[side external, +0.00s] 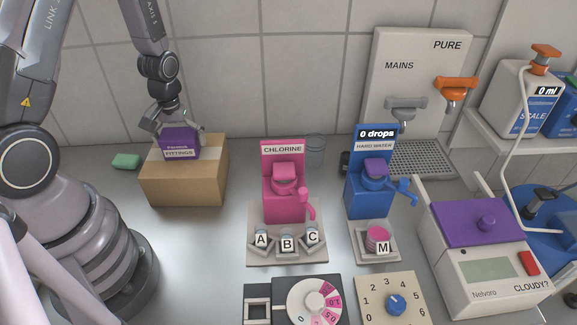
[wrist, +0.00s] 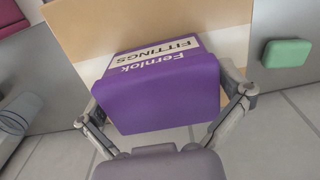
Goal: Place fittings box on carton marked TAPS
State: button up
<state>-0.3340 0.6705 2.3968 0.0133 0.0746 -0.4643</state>
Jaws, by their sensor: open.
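The purple fittings box (side external: 181,142) with a white label rests on top of a brown cardboard carton (side external: 186,184) at the left in the side view. No TAPS marking shows on the carton's visible faces. My gripper (side external: 172,128) is just above and around the box, with its fingers apart. In the wrist view, the box (wrist: 160,95) sits on the tan carton top (wrist: 210,22) between the two open fingers of my gripper (wrist: 168,112). The label reads Fernlok FITTINGS. I cannot tell whether a finger touches the box.
A green sponge (side external: 126,161) lies left of the carton. A pink CHLORINE dispenser (side external: 284,205) and a blue HARD WATER dispenser (side external: 362,200) stand to the right. The tiled wall (side external: 230,70) is behind. The grey counter (side external: 195,255) in front of the carton is clear.

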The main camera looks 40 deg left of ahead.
aim_at(178, 133)
notch_tip(178, 133, up, 12)
jog(key=shift+f, duration=0.2)
jog(key=s+d+r+m+t, duration=0.2)
jog(key=s+d+r+m, duration=0.2)
jog(key=r, duration=0.5)
jog(key=s+d+r+m+t, duration=0.3)
jog(key=s+d+r+m, duration=0.2)
jog(key=s+r, duration=0.4)
jog(key=shift+d+r+t, duration=0.3)
jog(key=shift+d+r, duration=0.05)
jog(key=shift+d, duration=0.05)
